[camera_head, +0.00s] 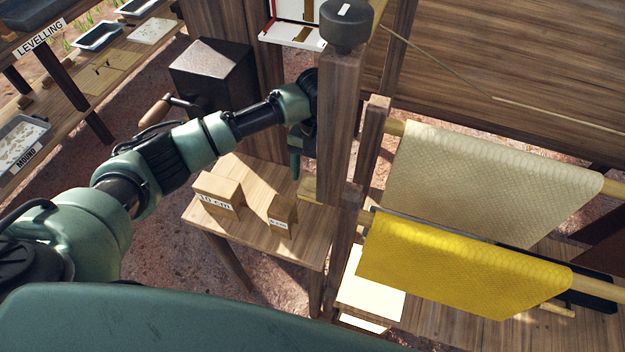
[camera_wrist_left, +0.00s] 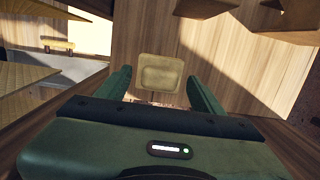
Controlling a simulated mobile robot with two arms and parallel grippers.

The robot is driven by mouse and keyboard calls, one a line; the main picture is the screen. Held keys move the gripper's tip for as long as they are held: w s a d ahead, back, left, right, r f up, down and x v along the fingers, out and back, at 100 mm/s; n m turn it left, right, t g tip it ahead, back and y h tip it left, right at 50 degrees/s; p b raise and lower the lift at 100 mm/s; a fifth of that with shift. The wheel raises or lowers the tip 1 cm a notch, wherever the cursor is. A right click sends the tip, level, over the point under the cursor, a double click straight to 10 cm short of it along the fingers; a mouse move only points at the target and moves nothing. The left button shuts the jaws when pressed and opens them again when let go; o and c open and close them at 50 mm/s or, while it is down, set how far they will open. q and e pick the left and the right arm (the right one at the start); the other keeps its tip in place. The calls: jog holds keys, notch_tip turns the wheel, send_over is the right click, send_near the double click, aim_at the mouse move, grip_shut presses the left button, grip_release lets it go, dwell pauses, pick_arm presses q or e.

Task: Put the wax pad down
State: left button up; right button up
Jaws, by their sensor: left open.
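The wax pad (camera_wrist_left: 160,73) is a small tan, rounded square block with a raised rim. In the left wrist view it appears to lie flat on the wooden stand top, between the fingertips of my left gripper (camera_wrist_left: 162,85). The fingers are open, with a visible gap on both sides of the pad. In the head view my left gripper (camera_head: 295,160) points down over the back right of the small wooden stand (camera_head: 250,245), partly hidden behind a wooden post. I cannot make out the pad there. My right gripper is not in view.
Two labelled wooden blocks, a larger one (camera_head: 218,194) and a smaller one (camera_head: 282,211), stand on the stand. A wooden post (camera_head: 340,120) rises close beside my left gripper. Cream (camera_head: 490,185) and yellow (camera_head: 460,275) sheets hang on poles at right. A dark crank-handled box (camera_head: 212,75) stands behind my arm.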

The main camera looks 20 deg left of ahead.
aim_at(314, 178)
pick_arm(q)
jog(key=shift+w+r, duration=0.2)
jog(key=shift+r, duration=1.15)
jog(key=shift+w+r, duration=0.15)
jog(key=shift+r, duration=1.2)
jog(key=shift+f, duration=0.1)
